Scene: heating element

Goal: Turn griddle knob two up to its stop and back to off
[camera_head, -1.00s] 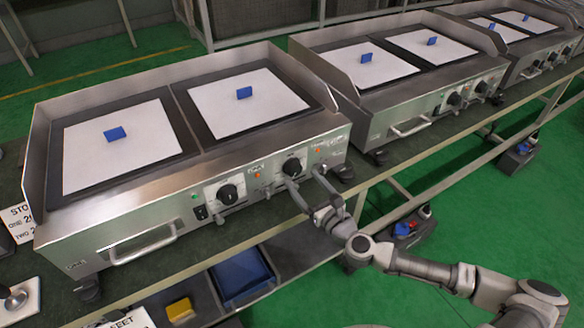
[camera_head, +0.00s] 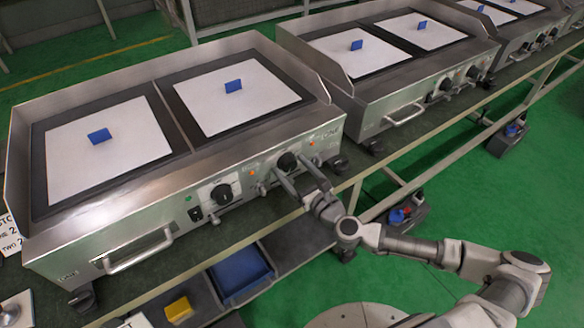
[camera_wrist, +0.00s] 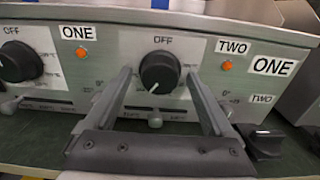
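Griddle knob two (camera_wrist: 160,70) is a black round knob on a white plate marked OFF at the top, beside a TWO label (camera_wrist: 233,47). Its white mark points down and slightly left, away from OFF. It also shows in the head view (camera_head: 287,161) on the nearest griddle's front panel. My gripper (camera_wrist: 159,76) is open, with one finger on each side of the knob and small gaps apparent. In the head view my gripper (camera_head: 291,172) reaches the panel from the front right. Contact at the fingertips cannot be told.
Knob one (camera_wrist: 18,62) is left of knob two. Orange lamps (camera_wrist: 227,66) sit by the ONE and TWO labels. A metal handle (camera_head: 137,251) projects from the panel's left. Another griddle (camera_head: 400,75) stands to the right. A blue bin (camera_head: 240,272) and yellow block (camera_head: 179,309) are below.

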